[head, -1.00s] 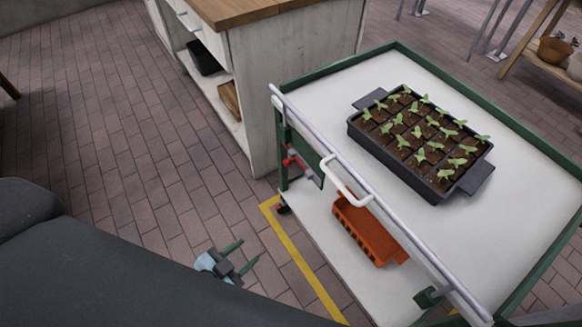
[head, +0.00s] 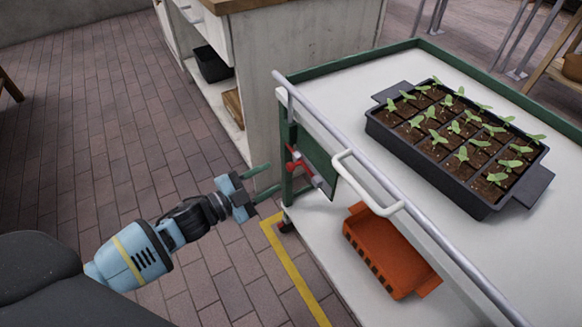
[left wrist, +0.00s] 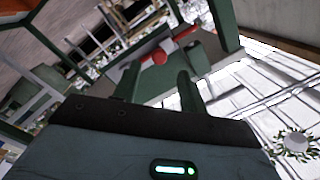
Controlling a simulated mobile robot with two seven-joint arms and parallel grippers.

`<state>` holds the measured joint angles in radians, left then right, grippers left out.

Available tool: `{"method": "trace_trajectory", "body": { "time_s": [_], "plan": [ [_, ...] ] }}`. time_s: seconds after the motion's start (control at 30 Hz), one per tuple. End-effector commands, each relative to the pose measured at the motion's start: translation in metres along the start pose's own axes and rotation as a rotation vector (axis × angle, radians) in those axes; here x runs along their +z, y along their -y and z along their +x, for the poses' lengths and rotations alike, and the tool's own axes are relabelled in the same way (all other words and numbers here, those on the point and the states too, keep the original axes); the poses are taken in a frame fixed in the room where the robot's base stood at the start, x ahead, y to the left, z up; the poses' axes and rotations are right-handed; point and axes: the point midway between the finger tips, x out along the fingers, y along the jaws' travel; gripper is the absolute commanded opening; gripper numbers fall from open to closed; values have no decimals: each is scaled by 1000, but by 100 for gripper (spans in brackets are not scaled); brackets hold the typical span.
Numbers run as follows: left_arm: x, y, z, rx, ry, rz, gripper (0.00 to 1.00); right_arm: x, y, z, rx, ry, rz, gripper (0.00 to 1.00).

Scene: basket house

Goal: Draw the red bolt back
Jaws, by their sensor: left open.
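The red bolt (head: 296,163) sits on a small plate at the near left corner of the cart, beside the green corner post. In the left wrist view the red bolt (left wrist: 160,56) shows with its round knob, ahead of and between my fingers. My left gripper (head: 268,181) is open and empty, just left of the bolt, its green fingers pointing toward the post. It appears apart from the bolt. The fingers also show in the left wrist view (left wrist: 157,78). My right gripper is not in view.
The cart (head: 350,88) carries a black seedling tray (head: 480,200) on top and an orange crate (head: 375,262) on its lower shelf. A white handle (head: 365,185) juts from its near side. A wooden-topped cabinet (head: 310,50) stands behind.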

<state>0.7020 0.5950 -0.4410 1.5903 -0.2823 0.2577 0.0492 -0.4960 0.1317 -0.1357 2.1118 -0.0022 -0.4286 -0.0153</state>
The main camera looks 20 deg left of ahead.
Motion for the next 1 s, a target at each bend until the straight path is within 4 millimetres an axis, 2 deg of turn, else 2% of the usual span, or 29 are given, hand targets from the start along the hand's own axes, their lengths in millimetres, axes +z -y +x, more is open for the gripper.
{"method": "trace_trajectory", "body": {
  "time_s": [0.5,0.67,0.93,1.0],
  "plan": [
    [0,-1,66,0,0,-2,42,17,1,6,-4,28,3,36],
    [0,-1,73,0,1,-1,42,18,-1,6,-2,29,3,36],
    [0,-1,74,0,1,-2,42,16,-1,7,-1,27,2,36],
    [0,-1,74,0,1,-2,33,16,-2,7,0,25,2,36]
  ]
}}
